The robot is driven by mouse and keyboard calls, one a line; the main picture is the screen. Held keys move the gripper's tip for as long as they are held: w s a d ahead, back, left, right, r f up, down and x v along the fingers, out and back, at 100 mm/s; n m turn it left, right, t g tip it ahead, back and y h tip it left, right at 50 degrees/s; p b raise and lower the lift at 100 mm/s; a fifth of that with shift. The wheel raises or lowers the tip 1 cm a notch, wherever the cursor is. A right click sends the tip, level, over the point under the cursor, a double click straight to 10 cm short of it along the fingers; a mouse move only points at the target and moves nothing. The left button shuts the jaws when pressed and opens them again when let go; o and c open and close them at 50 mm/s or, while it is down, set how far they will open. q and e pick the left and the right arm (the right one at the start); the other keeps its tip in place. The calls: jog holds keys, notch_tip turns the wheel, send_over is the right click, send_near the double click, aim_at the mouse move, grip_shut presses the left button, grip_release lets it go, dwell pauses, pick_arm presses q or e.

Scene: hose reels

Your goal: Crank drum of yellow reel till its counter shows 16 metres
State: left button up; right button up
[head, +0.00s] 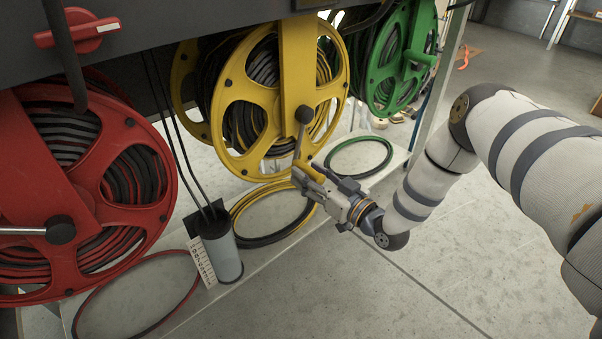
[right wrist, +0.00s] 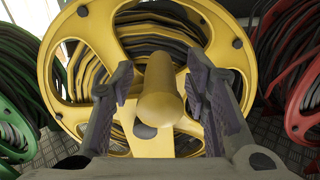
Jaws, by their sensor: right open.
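The yellow reel (head: 237,83) stands in the middle of the head view, with dark hose wound on its spoked drum. Its yellow crank handle (right wrist: 160,88) points at the camera in the right wrist view. My right gripper (head: 310,176) is at the drum's lower front; in the right wrist view its open fingers (right wrist: 160,78) stand either side of the handle, with a gap on each side. A lever with a black knob (head: 304,116) rises just above the gripper. I cannot read a metre counter on the yellow reel. My left gripper is not in view.
A red reel (head: 120,215) stands at left and a green reel (head: 389,60) at back right. A grey cylinder (head: 223,257) with a white scale beside it stands between red and yellow. Open floor (head: 450,280) lies at lower right.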

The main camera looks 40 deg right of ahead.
jog(key=shift+w+a, duration=0.1)
jog(key=shift+w, duration=1.2)
grip_shut()
jog(key=shift+a+r, duration=0.25)
jog(key=shift+a, duration=0.1)
jog(key=shift+f, duration=0.15)
grip_release()
jog(key=s+d, duration=0.1)
jog(key=s, duration=1.1)
